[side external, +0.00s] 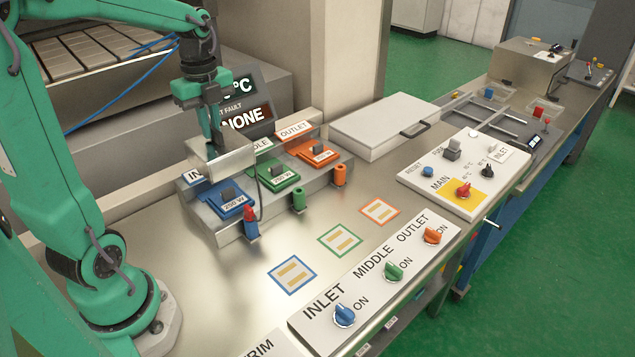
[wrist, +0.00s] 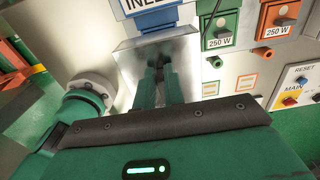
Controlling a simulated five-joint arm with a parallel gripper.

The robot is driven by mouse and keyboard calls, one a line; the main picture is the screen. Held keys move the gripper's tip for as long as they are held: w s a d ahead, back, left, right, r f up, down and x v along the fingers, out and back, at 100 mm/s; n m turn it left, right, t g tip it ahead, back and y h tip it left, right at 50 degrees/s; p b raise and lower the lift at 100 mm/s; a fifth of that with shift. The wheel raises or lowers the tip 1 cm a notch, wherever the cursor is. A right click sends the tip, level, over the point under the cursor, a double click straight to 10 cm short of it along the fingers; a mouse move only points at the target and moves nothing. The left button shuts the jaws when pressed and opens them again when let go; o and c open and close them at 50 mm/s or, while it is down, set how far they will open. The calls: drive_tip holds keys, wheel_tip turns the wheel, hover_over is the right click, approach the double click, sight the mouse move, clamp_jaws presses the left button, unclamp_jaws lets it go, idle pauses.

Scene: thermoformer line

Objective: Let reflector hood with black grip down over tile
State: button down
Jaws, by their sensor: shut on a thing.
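My gripper (side external: 214,135) is shut on a silver box-shaped reflector hood (side external: 222,162) and holds it in the air, beside and above the blue inlet tile as pictured. The hood also shows in the wrist view (wrist: 126,60) below my jaws (wrist: 160,78). Its black grip is hidden or too dark to tell between the jaws. The blue tile (side external: 229,213), the green tile (side external: 266,181) and the orange tile (side external: 325,158) sit in a row on a metal stand, each with a dark block and a 250 W label. The hood covers part of the INLET sign.
Blue (side external: 250,229), green (side external: 298,202) and orange (side external: 340,178) plugs stand in front of the tiles. A knob panel (side external: 385,275) lies along the front edge. Flat bench with outlined squares (side external: 292,275) lies between. A display (side external: 246,100) stands behind.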

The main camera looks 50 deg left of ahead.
drive_tip(key=shift+f, duration=0.1)
drive_tip(key=shift+f, duration=2.75)
drive_tip(key=shift+f, duration=2.8)
idle(0.3)
drive_tip(key=c, duration=1.4)
unclamp_jaws()
drive_tip(key=shift+r, duration=0.1)
drive_tip(key=shift+r, duration=3.8)
